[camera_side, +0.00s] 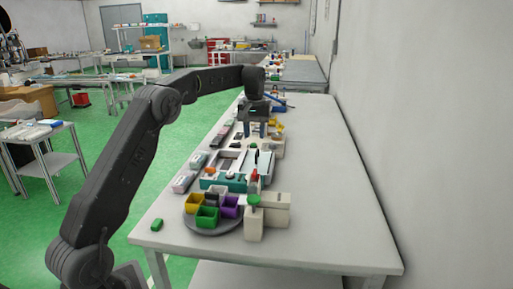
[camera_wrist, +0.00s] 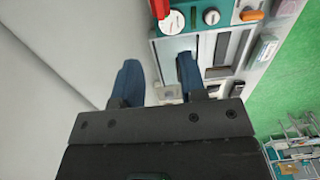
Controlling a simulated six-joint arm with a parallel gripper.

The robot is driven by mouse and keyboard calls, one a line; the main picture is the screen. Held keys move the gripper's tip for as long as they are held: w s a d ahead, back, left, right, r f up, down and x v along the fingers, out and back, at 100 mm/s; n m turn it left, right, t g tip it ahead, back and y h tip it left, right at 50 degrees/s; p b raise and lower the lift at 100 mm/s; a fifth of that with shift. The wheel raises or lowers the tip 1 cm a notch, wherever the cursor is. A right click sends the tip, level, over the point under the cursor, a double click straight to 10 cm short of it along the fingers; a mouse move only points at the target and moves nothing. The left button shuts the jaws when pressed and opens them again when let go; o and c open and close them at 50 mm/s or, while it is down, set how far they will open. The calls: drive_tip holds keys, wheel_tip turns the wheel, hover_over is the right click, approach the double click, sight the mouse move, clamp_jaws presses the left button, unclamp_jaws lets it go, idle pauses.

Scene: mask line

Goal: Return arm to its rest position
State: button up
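My gripper (camera_side: 260,128) hangs over the middle of the white work table, above a row of trays and fixtures. In the wrist view the two blue fingers (camera_wrist: 157,80) stand apart with nothing seen between them, so the gripper is open. My dark arm stretches out from the lower left across the table's left side in the side view. How far the fingertips are above the fixtures is hard to tell.
The white table (camera_side: 335,205) is bare along its right side, near the wall. A round grey turntable (camera_side: 215,229) with coloured bins and a beige block fixture (camera_side: 276,212) stand at the near end. A teal-and-white station (camera_side: 222,183) lies behind them. A green block (camera_side: 157,225) sits at the near left corner.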

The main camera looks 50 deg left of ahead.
drive_tip(key=s+d+r+m+t, duration=0.2)
drive_tip(key=s+d+r, duration=0.3)
drive_tip(key=s+d, duration=0.25)
drive_tip(key=s+d+r+m+t, duration=0.1)
drive_tip(key=s+d+r+m, duration=0.25)
drive_tip(key=s+d, duration=0.45)
drive_tip(key=s+d+f+m+t, duration=0.1)
drive_tip(key=s+d+f, duration=0.2)
drive_tip(key=s, duration=0.5)
drive_tip(key=s+d+f+m+t, duration=0.1)
drive_tip(key=s+d+f+m, duration=0.1)
drive_tip(key=s+d, duration=0.4)
drive_tip(key=s+f, duration=0.1)
drive_tip(key=s, duration=0.1)
drive_tip(key=shift+s+f+t, duration=0.15)
drive_tip(key=shift+s+t, duration=0.15)
drive_tip(key=shift+s, duration=0.05)
